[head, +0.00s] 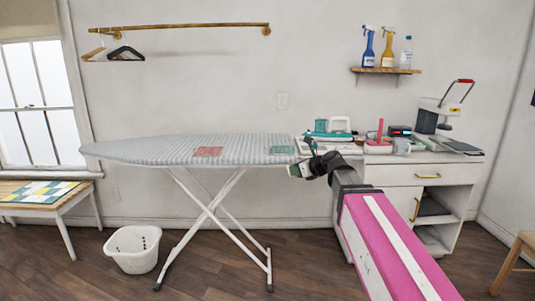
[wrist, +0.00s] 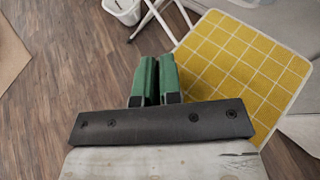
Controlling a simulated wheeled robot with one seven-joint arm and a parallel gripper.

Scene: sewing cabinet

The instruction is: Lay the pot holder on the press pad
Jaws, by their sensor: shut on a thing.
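My gripper (wrist: 153,80) has green fingers nearly together in the wrist view. In the head view my gripper (head: 296,170) is at the right end of the ironing board (head: 150,147); I make out no yellow there. I cannot tell for sure which item is the press pad; a flat dark pad (head: 462,147) lies by the press machine (head: 440,112) on the cabinet.
Red (head: 208,151) and teal (head: 282,150) patches lie on the board. The white cabinet (head: 400,174) holds several items, including a pink one (head: 379,146). A white basket (head: 133,249) stands on the floor near the board's legs. A bench (head: 55,200) is at left.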

